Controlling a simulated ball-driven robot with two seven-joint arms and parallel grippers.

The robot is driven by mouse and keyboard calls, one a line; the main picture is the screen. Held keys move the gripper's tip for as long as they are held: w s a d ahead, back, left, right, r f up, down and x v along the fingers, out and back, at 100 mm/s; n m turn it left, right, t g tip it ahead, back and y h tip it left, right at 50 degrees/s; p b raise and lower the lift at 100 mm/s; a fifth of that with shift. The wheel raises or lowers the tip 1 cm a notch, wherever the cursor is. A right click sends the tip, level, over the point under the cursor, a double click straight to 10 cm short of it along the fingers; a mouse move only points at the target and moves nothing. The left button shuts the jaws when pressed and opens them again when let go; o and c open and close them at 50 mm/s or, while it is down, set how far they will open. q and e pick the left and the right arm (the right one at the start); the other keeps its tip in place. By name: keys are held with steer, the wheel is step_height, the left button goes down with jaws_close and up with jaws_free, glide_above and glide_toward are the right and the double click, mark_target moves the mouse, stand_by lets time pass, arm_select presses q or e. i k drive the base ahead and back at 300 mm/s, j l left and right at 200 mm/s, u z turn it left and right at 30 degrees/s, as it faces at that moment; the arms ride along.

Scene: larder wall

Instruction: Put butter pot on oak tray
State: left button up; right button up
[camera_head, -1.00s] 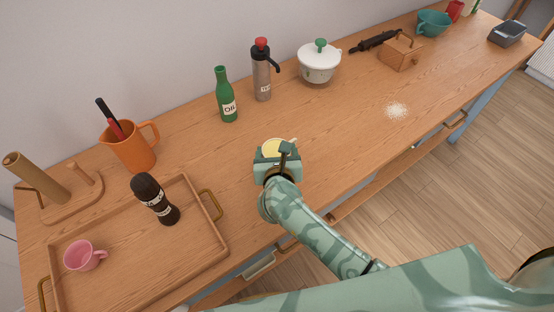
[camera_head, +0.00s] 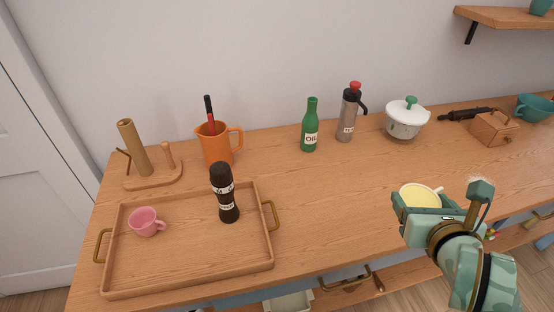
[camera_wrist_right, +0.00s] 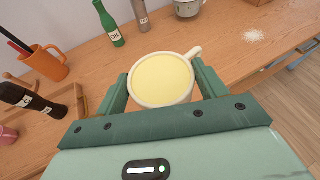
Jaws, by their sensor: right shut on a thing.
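The butter pot (camera_head: 420,196) is a cream pot with yellow contents and a small handle. My right gripper (camera_head: 418,206) is shut on it, near the front edge of the counter. In the right wrist view the pot (camera_wrist_right: 162,80) sits between the two green fingers (camera_wrist_right: 160,92), upright, handle to the upper right. I cannot tell how far it is above the counter. The oak tray (camera_head: 190,279) lies at the left with brass handles, apart from the pot. A pink cup (camera_head: 147,222) and a dark pepper mill (camera_head: 224,194) stand on it. My left gripper is not in view.
Behind the tray stand a wooden holder (camera_head: 135,150) and an orange jug (camera_head: 217,148). A green oil bottle (camera_head: 310,127), a grey flask (camera_head: 348,117) and a white lidded pot (camera_head: 406,121) line the back. The counter (camera_head: 335,205) between tray and gripper is clear.

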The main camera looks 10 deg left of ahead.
mark_target(189, 246)
steer(key=k+u, duration=0.1)
steer(key=u, duration=0.35)
steer(key=k+u, duration=0.1)
steer(key=u, duration=0.4)
steer(key=k+j+u, duration=0.1)
steer(key=u, duration=0.35)
steer(key=l+u, duration=0.35)
steer(key=k+l+u, duration=0.1)
steer(key=l+u, duration=0.25)
steer(key=l, duration=0.2)
steer(key=k+l+u, duration=0.1)
steer(key=l+u, duration=0.3)
